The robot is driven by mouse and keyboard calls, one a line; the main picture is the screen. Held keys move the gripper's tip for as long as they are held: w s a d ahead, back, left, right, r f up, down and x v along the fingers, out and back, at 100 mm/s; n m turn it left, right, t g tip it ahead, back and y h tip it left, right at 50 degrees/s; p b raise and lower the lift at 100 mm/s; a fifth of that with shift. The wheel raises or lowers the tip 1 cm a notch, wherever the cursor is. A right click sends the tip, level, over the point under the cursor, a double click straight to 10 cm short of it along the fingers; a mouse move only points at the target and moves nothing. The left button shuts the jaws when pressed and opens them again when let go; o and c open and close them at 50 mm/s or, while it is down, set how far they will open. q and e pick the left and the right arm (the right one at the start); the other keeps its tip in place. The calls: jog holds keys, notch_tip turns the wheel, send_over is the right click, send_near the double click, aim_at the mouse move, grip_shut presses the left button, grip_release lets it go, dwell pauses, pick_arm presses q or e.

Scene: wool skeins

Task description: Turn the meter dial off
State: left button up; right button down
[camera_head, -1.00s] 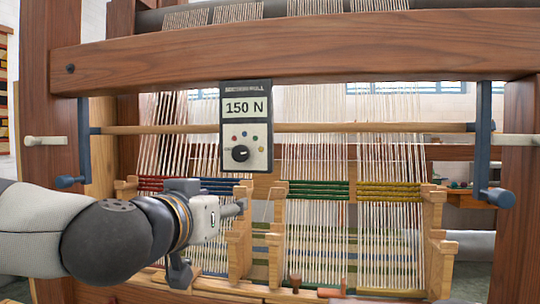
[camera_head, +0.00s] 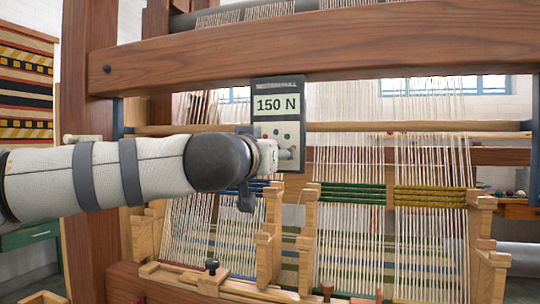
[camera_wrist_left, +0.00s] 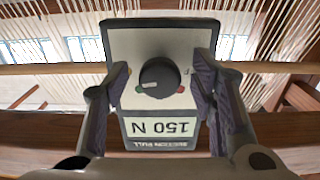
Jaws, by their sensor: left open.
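The tension meter (camera_head: 277,105) hangs below the loom's top beam and reads "150 N". In the head view my left wrist hides its dial. In the left wrist view the meter (camera_wrist_left: 175,124) appears upside down, with its round black dial (camera_wrist_left: 160,76) near the middle. A white mark on the dial points toward the lower left of that picture, near a green dot. My left gripper (camera_wrist_left: 161,72) is open, with one finger on each side of the dial, apart from it. My right gripper is not in view.
The thick wooden beam (camera_head: 330,45) runs just above the meter. A thin wooden rod (camera_head: 400,127) passes behind it. Warp threads with blue, green (camera_head: 345,192) and yellow bands hang below, between wooden posts. A striped weaving (camera_head: 25,90) hangs at the far left.

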pick_arm(q)
jog(key=c, duration=1.1)
jog(key=shift+c, duration=0.2)
jog(key=shift+s+r, duration=0.1)
jog(key=shift+r, duration=0.05)
